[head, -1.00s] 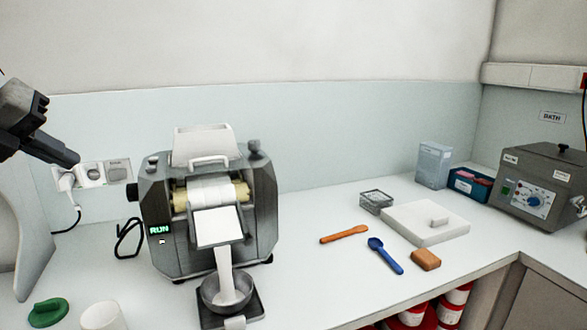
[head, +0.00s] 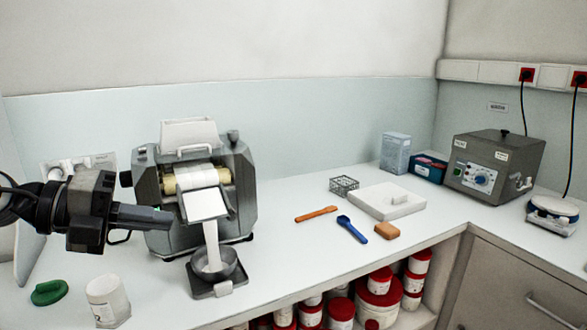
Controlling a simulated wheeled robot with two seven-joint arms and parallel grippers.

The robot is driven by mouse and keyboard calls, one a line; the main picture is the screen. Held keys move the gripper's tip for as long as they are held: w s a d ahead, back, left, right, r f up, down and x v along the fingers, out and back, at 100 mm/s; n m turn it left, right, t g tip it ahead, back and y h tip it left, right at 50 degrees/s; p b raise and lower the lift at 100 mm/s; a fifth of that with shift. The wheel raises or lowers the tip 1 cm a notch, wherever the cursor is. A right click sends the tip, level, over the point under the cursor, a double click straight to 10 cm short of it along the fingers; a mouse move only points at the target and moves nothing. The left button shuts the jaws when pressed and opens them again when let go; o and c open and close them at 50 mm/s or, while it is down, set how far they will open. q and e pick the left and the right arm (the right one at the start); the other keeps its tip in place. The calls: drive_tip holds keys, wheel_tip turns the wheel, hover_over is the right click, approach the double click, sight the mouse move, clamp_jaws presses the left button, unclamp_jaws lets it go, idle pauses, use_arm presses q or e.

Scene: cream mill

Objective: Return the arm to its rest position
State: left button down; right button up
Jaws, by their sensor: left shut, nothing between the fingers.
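My left arm comes in from the left edge, and its black gripper (head: 150,217) points right, in front of the lower left part of the grey mill (head: 222,170). The gripper is shut with nothing between its fingers. It hides part of the mill's left side, including where the display was. White cream runs from the mill's apron (head: 205,204) down into a metal bowl (head: 228,270) on a dark scale (head: 218,288). My right gripper is not in view.
An orange spatula (head: 316,214), blue spoon (head: 352,229), brown block (head: 387,231) and white slab (head: 385,203) lie right of the mill. A grey water bath (head: 494,168) stands at the far right. The counter's middle is clear.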

use_arm(q)
drive_tip(key=d+f+n+t+h, duration=0.2)
drive_tip(key=d+f+n+h, duration=0.2)
drive_tip(key=d+f+h, duration=0.15)
wheel_tip(320, 180, down, 14)
drive_tip(key=s+n+t+y, duration=0.2)
drive_tip(key=n+t+y, duration=0.7)
drive_tip(key=n, duration=0.8)
drive_tip(key=s+f+n+g+y, duration=0.3)
drive_tip(key=s+f+n, duration=0.2)
drive_tip(key=s+f, duration=0.3)
drive_tip(key=s+f+n+g+y, duration=0.3)
drive_tip(key=s+f, duration=0.5)
drive_tip(key=f, duration=0.5)
drive_tip(key=shift+d+f+n+g, duration=0.25)
drive_tip(key=shift+d+n+g, duration=0.25)
drive_tip(key=shift+n, duration=0.5)
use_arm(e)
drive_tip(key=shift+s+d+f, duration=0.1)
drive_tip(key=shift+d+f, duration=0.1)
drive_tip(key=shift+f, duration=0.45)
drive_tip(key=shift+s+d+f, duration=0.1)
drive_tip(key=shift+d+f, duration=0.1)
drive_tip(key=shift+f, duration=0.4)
